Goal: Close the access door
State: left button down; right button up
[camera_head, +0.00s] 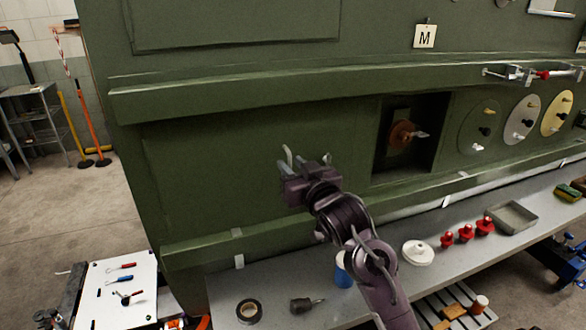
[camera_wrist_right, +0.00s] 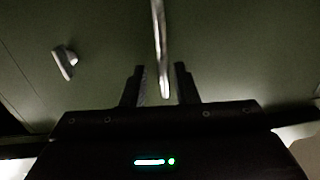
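The green access door (camera_head: 220,150) appears as a broad flat panel on the lower fuselage side, left of a dark square opening (camera_head: 438,110). I cannot tell how far it stands out from the skin. A pale bar handle (camera_head: 288,156) projects from it. My right gripper (camera_head: 305,166) is at this handle. In the right wrist view the handle (camera_wrist_right: 159,45) reaches down between the two fingers of the gripper (camera_wrist_right: 160,88), with gaps at both sides. The fingers look open around it. A small metal latch (camera_wrist_right: 65,62) sits left of the handle. My left gripper is not in view.
Inside the opening is a copper-coloured disc (camera_head: 402,134) with a lever. Round plates (camera_head: 522,117) stand to its right. A grey bench (camera_head: 275,285) below carries tape (camera_head: 249,311), red knobs (camera_head: 466,233) and a tray (camera_head: 511,217). A white tool cart (camera_head: 125,285) stands lower left.

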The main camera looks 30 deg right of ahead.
jog(key=s+a+b, duration=0.1)
jog(key=s+b, duration=0.1)
jog(key=s, duration=0.5)
jog(key=shift+s, duration=0.25)
jog(key=shift+f, duration=0.1)
dwell(0.4)
